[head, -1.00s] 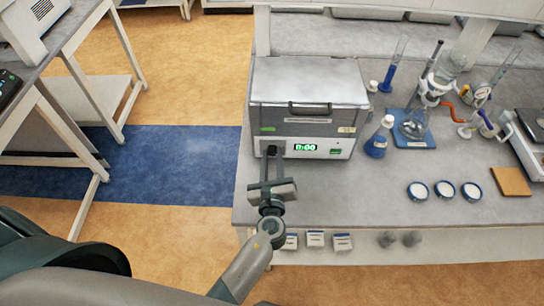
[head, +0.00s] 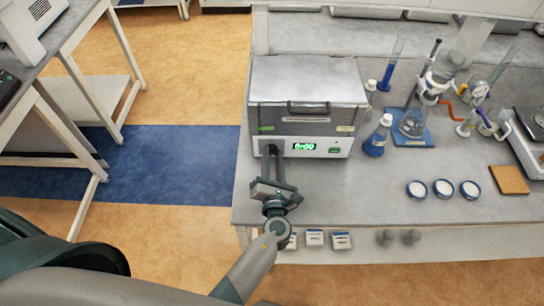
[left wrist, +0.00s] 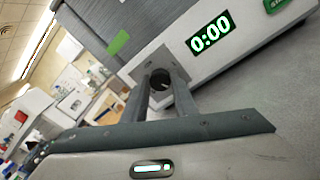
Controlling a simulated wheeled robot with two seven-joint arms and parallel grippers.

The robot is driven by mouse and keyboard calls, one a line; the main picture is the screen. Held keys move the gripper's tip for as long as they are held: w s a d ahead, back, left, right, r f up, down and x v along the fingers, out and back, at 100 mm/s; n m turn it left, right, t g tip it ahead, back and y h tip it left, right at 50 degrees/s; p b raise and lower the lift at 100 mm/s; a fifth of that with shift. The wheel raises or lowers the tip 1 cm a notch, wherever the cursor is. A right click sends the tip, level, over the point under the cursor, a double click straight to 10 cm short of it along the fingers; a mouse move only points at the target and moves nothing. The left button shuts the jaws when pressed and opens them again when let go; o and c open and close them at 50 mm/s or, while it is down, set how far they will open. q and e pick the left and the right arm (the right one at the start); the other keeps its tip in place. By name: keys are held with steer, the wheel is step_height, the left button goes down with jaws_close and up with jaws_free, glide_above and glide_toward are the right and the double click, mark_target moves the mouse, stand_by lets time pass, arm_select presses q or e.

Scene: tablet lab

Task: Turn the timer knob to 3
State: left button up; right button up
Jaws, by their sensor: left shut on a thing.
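The grey box-shaped device (head: 308,95) stands on the bench with its front panel facing me. The dark round timer knob (left wrist: 160,82) sits on the panel left of the display. My left gripper (head: 270,154) is shut on the knob, and its fingers (left wrist: 160,92) reach around it in the left wrist view. The fingers hide most of the knob in the head view. No scale marks around it are readable. My right gripper is not in view.
A green button (head: 334,150) is on the panel's right. White-topped dishes (head: 443,188) and glassware are farther right. The bench top (head: 330,195) in front of the device is clear.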

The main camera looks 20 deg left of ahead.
arm_select(q)
steer(key=shift+w+r+m, duration=0.1)
steer(key=shift+m, duration=0.3)
steer(key=o, duration=1)
steer(key=shift+o, duration=0.2)
steer(key=v, duration=1.7)
steer(key=shift+s+d, duration=0.1)
steer(key=shift+s, duration=0.1)
